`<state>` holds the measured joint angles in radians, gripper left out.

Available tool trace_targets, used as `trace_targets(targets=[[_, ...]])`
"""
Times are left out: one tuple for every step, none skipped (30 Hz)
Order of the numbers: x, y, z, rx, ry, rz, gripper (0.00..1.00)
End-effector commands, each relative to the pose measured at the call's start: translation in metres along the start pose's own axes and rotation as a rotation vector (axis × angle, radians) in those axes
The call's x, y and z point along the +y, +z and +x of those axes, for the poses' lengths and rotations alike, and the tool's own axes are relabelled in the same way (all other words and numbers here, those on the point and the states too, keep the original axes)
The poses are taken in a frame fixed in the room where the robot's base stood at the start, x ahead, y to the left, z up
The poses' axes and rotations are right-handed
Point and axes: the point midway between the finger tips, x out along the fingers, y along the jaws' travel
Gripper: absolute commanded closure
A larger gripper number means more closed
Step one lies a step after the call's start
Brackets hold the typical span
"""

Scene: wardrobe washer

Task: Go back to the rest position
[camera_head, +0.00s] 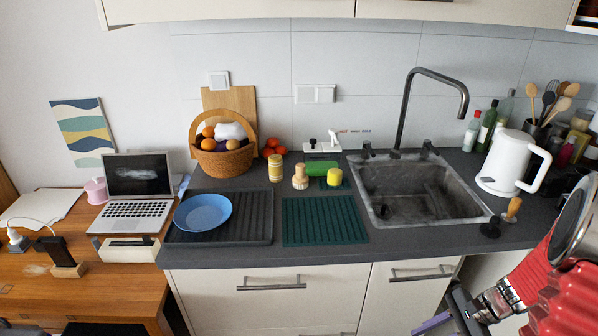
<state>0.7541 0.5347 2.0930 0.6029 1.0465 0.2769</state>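My red arm comes in at the lower right, in front of the counter's right end. Its metal wrist leads to my gripper (462,310), a dark part at the bottom edge, beside a purple strip. The gripper is partly cut off by the frame, and its finger opening cannot be made out. I see nothing held in the part that shows. It is below the counter top, in front of the lower cabinets.
A grey counter (400,244) holds a sink (420,190), a white kettle (508,165), a blue plate (203,211) on a dark mat, and a fruit basket (222,160). A wooden desk (120,280) with a laptop (137,185) stands at left. Cabinet handles (271,286) stick out in front.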

Motion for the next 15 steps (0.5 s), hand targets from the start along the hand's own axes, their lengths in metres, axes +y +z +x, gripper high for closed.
trace_targets(targets=[[0.0, 0.01, -0.005, 0.027, 0.02, -0.057, 0.72], [0.001, 0.014, -0.007, 0.042, 0.032, -0.089, 0.72], [0.003, 0.02, -0.01, 0.061, 0.048, -0.131, 0.72], [0.004, 0.024, -0.013, 0.076, 0.06, -0.163, 0.72], [0.004, 0.029, -0.015, 0.089, 0.071, -0.194, 0.72], [0.006, 0.034, -0.018, 0.108, 0.088, -0.235, 0.72], [0.007, 0.039, -0.021, 0.122, 0.099, -0.266, 0.72], [0.008, 0.043, -0.023, 0.136, 0.111, -0.297, 0.72], [0.009, 0.048, -0.026, 0.155, 0.125, -0.337, 0.72], [0.01, 0.052, -0.028, 0.168, 0.137, -0.367, 0.72], [0.011, 0.057, -0.031, 0.182, 0.147, -0.397, 0.72], [0.012, 0.062, -0.034, 0.2, 0.162, -0.436, 0.72], [0.013, 0.066, -0.036, 0.213, 0.173, -0.464, 0.72], [0.014, 0.07, -0.038, 0.227, 0.184, -0.494, 0.72], [0.014, 0.076, -0.041, 0.245, 0.197, -0.532, 0.72]])
